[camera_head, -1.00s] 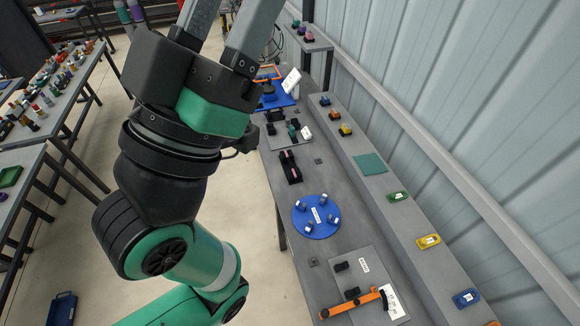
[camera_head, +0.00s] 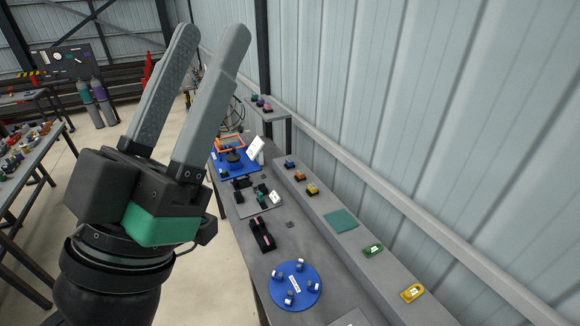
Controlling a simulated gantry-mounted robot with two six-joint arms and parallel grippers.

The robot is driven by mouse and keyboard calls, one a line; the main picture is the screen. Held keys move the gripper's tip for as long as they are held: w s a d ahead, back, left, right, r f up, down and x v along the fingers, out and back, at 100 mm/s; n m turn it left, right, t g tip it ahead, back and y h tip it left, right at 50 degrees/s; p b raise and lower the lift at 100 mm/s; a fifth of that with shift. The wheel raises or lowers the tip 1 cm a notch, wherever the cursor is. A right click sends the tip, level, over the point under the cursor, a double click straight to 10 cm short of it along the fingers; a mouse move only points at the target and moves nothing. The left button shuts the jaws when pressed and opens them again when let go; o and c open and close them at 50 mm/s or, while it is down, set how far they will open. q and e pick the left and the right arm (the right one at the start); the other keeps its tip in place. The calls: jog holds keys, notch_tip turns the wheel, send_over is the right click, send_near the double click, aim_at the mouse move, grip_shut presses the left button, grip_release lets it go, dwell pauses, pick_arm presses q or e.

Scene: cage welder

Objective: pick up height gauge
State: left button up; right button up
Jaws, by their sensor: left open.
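My left gripper (camera_head: 212,34) fills the left of the head view, with its two grey fingers pointing up and spread apart, and nothing shows between them. It is in front of the workbench and hides part of the scene behind it. I cannot pick out a height gauge for sure. On the bench's far end a blue plate (camera_head: 222,172) carries a dark round piece (camera_head: 234,159), an orange frame (camera_head: 230,142) and a tilted white panel (camera_head: 255,149). My right gripper is not in view.
On the bench are a grey plate with dark blocks (camera_head: 245,207), a black holder (camera_head: 262,236) and a blue disc (camera_head: 295,302) with small pieces. A raised ledge along the wall carries small coloured parts and a teal mat (camera_head: 341,220). A side table (camera_head: 20,180) holds many parts.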

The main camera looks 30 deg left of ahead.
pick_arm(q)
jog(key=o, duration=0.8)
